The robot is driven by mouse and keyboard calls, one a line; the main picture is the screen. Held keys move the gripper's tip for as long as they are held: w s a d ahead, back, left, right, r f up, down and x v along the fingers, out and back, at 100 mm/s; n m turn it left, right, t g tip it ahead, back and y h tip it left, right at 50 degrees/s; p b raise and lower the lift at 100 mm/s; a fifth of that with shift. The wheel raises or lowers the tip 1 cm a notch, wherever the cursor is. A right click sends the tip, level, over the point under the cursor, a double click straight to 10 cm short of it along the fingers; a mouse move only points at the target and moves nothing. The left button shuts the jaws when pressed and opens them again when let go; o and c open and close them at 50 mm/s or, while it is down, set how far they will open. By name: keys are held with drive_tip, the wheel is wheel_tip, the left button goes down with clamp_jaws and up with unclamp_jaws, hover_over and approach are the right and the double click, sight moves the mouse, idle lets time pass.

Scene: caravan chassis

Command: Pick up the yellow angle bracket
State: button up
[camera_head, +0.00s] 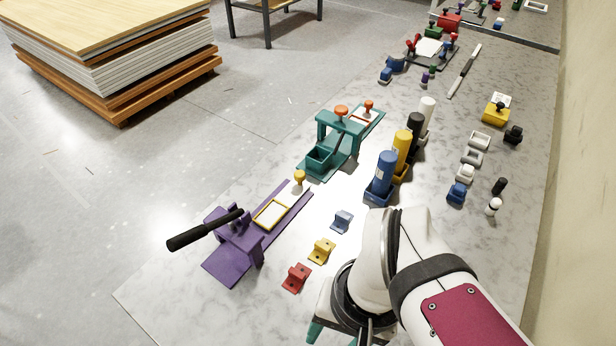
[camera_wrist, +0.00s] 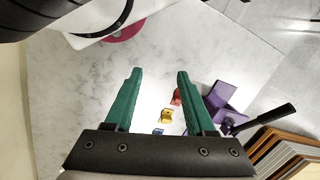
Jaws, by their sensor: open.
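The yellow angle bracket (camera_head: 321,250) lies on the marbled table between the red angle bracket (camera_head: 296,277) and the blue-grey angle bracket (camera_head: 342,221), in a loose diagonal row. In the wrist view the yellow bracket (camera_wrist: 166,115) shows beyond and between the green fingers, nearer the right finger. The red bracket (camera_wrist: 176,97) is just past it, and a blue bracket (camera_wrist: 158,131) is partly hidden by the gripper body. In the head view my arm hides most of the gripper.
A purple press (camera_head: 235,232) with a black handle stands left of the brackets. A teal fixture (camera_head: 345,125) and a row of upright cylinders, including a blue one (camera_head: 385,172), stand behind. Small grey and blue parts lie at the right. The table's front left corner is clear.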

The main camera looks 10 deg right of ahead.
drive_tip(key=w+d+n, duration=0.2)
drive_tip(key=w+n, duration=0.5)
drive_tip(key=w, duration=0.5)
drive_tip(key=n+h, duration=0.2)
drive_tip(key=n, duration=0.6)
hover_over(323, 245)
wheel_tip(323, 245, down, 5)
wheel_tip(323, 245, down, 16)
clamp_jaws()
